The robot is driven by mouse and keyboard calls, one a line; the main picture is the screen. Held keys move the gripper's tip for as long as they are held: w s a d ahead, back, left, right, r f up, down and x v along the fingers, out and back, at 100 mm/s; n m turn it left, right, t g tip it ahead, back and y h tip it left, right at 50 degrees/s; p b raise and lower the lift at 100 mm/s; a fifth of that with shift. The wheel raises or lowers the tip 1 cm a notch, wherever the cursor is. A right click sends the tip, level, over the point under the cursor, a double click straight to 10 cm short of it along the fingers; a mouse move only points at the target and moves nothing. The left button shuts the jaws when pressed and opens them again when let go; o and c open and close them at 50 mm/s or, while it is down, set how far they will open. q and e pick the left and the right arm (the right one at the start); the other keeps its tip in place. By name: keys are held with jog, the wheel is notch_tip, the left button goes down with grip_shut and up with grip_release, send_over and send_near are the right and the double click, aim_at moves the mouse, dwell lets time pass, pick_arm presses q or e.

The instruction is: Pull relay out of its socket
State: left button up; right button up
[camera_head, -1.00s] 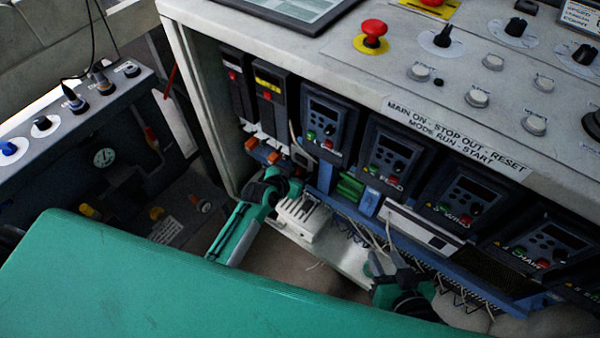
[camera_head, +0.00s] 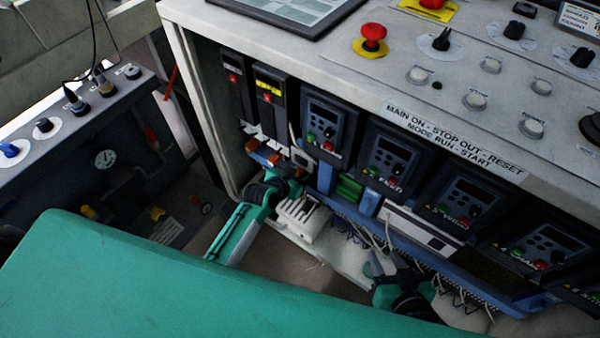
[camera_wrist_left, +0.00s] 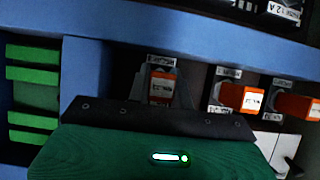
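Several orange relays sit in sockets low in the cabinet. In the left wrist view, one orange relay (camera_wrist_left: 162,86) shows between the fingers of my left gripper (camera_wrist_left: 164,88), under a small white label. I cannot tell whether the fingers press on it. Two more relays (camera_wrist_left: 240,96) (camera_wrist_left: 296,106) stand to its right. In the head view, my left gripper (camera_head: 290,168) reaches in beside the orange relays (camera_head: 274,159), and its fingertips are hard to make out. My right gripper (camera_head: 388,264) is low at the cabinet's front, its fingers apart and empty.
Green terminal blocks (camera_wrist_left: 33,90) stand left of the relay in the wrist view, past a blue duct (camera_wrist_left: 82,75). A white slotted block (camera_head: 297,218) lies below my left gripper. Drive units (camera_head: 328,125) line the cabinet above. A green surface (camera_head: 150,285) fills the foreground.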

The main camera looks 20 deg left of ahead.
pick_arm(q)
grip_shut()
jog(key=shift+s, duration=0.15)
jog(key=s, duration=0.1)
jog(key=s+a+p, duration=0.1)
jog(key=s+p, duration=0.1)
jog(key=s, duration=0.1)
jog(key=shift+a, duration=0.25)
dwell(0.3)
